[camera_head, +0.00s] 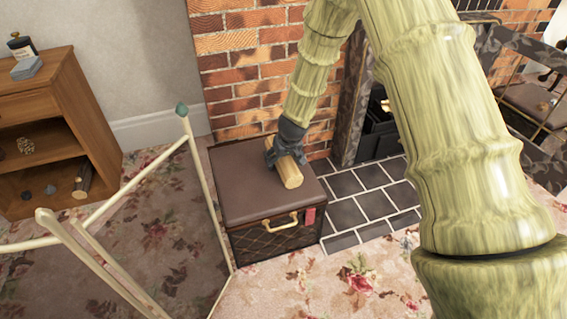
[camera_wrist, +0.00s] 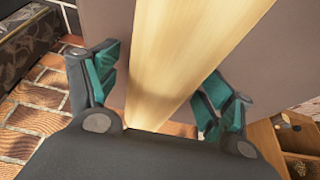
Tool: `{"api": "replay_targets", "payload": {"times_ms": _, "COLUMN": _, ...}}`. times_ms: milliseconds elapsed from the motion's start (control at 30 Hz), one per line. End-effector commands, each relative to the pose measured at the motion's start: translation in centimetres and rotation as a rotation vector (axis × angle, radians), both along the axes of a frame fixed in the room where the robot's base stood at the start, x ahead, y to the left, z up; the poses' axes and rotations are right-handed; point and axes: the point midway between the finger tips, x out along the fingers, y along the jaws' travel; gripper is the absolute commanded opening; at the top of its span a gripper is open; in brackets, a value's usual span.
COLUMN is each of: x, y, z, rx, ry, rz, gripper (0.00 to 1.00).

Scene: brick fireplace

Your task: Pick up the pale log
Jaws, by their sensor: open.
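The pale log (camera_head: 289,171) lies on the brown padded top of a box (camera_head: 240,178) in front of the brick wall. In the wrist view the pale log (camera_wrist: 178,50) runs lengthwise between my two fingers. My gripper (camera_head: 284,152) is down over the log from above, with its fingers on either side of it. In the wrist view my gripper (camera_wrist: 155,88) is open, and gaps show between the teal finger pads and the log. The far end of the log is out of the wrist view.
A pale-railed frame (camera_head: 205,190) stands left of the box. A dark fireplace (camera_head: 378,125) and tiled hearth (camera_head: 372,176) are to the right.

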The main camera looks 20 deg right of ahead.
Motion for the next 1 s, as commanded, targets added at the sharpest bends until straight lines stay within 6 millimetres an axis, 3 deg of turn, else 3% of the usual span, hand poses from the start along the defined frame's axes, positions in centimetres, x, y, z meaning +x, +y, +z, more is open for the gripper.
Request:
{"api": "replay_targets", "payload": {"times_ms": 167, "x": 0.0, "y": 0.0, "z": 0.0, "rx": 0.000, "ry": 0.000, "rz": 0.000, "gripper": 0.81}}
{"api": "replay_targets", "payload": {"times_ms": 200, "x": 0.0, "y": 0.0, "z": 0.0, "rx": 0.000, "ry": 0.000, "rz": 0.000, "gripper": 0.77}}
{"api": "replay_targets", "payload": {"times_ms": 533, "x": 0.0, "y": 0.0, "z": 0.0, "rx": 0.000, "ry": 0.000, "rz": 0.000, "gripper": 0.19}}
{"api": "replay_targets", "payload": {"times_ms": 833, "x": 0.0, "y": 0.0, "z": 0.3, "rx": -0.001, "ry": -0.001, "rz": 0.000, "gripper": 0.19}}
{"api": "replay_targets", "payload": {"times_ms": 1000, "x": 0.0, "y": 0.0, "z": 1.6, "rx": 0.000, "ry": -0.001, "rz": -0.001, "gripper": 0.19}}
